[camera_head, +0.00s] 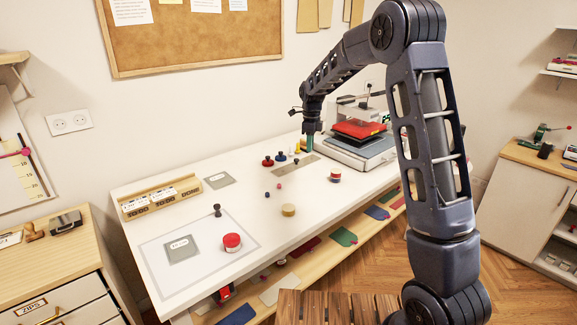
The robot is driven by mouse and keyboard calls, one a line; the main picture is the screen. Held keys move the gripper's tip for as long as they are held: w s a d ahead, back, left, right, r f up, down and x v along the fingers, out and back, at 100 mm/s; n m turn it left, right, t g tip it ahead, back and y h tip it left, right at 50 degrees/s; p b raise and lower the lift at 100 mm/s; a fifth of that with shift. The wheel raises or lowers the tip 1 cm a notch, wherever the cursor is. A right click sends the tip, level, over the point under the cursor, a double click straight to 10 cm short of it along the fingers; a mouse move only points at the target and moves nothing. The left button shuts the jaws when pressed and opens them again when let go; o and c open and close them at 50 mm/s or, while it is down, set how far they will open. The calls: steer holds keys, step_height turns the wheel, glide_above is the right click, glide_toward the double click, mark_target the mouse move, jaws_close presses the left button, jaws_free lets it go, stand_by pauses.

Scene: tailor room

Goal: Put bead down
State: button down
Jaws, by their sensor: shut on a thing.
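My gripper (310,138) is at the far part of the white table, above a beige strip and left of the press. It is shut on the bead, which is too small and too covered by the gripper to make out. Something teal shows at its fingertips; I cannot tell whether it is part of the gripper. Two small loose beads lie on the table in front: a pink one (280,186) and a dark blue one (267,194).
The beige strip (291,170) has red and blue knobbed pieces (268,161) at its left. A heat press (362,140) stands right. Round red (232,242) and tan (288,210) pieces, a black pawn-like piece (217,210) and a wooden rack (160,196) stand on the white table (262,230).

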steer(key=shift+r, duration=0.25)
steer(key=shift+s+a, duration=0.15)
steer(key=shift+a, duration=0.25)
steer(key=s+a+n, duration=0.4)
steer(key=s+a, duration=0.1)
steer(key=a, duration=0.5)
steer(key=n, duration=1.3)
glide_above(186, 246)
step_height(186, 246, down, 20)
steer(key=shift+r, duration=0.25)
steer(key=shift+f, duration=0.1)
steer(key=c, duration=1.4)
jaws_free()
steer(key=shift+o, duration=0.2)
